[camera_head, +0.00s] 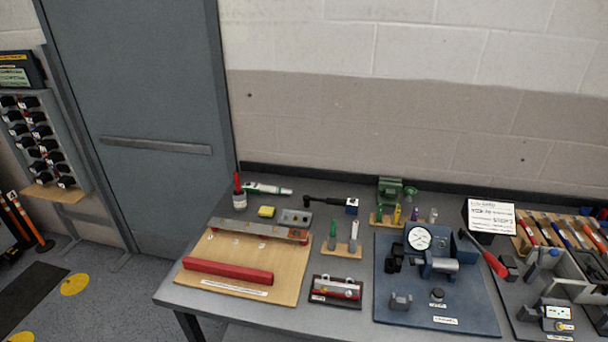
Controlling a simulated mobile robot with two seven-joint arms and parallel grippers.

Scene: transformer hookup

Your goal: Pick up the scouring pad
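A small yellow pad (266,212) lies on the grey workbench (190,299), toward its back left. It looks like the scouring pad, but it is too small to be sure. It sits between a white pot with red sticks (239,196) and a small grey metal tray (295,216). Neither of my grippers is in view.
A wooden board (214,247) with a red bar (228,271) lies in front of the pad. A blue plate (389,311) with a dial gauge (418,237) stands right.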

